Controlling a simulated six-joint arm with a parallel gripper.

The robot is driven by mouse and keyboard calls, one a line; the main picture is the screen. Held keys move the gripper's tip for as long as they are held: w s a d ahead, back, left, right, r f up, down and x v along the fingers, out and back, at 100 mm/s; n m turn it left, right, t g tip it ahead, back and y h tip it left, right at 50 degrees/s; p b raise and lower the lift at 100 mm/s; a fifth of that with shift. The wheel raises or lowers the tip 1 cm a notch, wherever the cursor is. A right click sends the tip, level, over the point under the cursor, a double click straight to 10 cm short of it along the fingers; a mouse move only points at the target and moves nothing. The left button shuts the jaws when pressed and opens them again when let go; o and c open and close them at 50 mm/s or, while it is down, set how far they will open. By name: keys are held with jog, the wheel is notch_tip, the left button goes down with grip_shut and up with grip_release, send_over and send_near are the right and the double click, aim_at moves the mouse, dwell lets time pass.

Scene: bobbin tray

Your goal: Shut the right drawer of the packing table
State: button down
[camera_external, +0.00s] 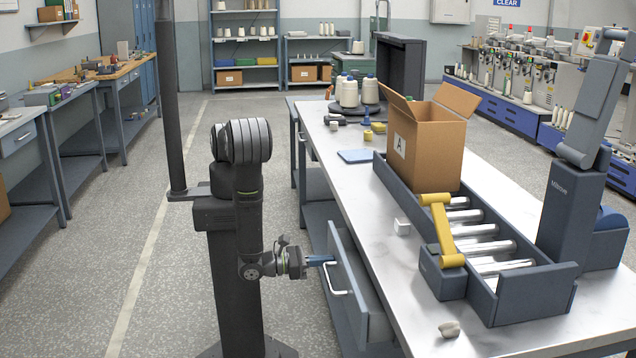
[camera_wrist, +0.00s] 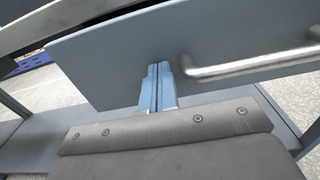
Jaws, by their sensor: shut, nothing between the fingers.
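A grey drawer (camera_external: 358,281) of the packing table (camera_external: 440,310) stands pulled out on the table's left side in the external view. It has a metal bar handle (camera_external: 336,280), which also shows in the wrist view (camera_wrist: 255,62). My gripper (camera_external: 333,260) is shut and empty, with its fingertips at the drawer front, beside the handle. In the wrist view the closed fingers (camera_wrist: 159,75) point at the drawer's flat front panel (camera_wrist: 120,65), just left of the handle's end. I cannot tell whether the fingertips touch the panel.
On the tabletop stand an open cardboard box (camera_external: 432,140), a roller tray (camera_external: 560,290) with a yellow bar (camera_external: 440,225), and white cones (camera_external: 348,92). A grey lower shelf (camera_wrist: 50,145) lies beneath the drawer. The floor (camera_external: 150,290) to the left is clear.

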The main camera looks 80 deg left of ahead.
jog(key=w, duration=0.7)
jog(key=shift+w, duration=0.1)
jog(key=shift+w+d+r, duration=0.1)
jog(key=shift+d+r, duration=0.05)
jog(key=s, duration=1.4)
jog(key=shift+s, duration=0.35)
jog(key=shift+w, duration=7.1)
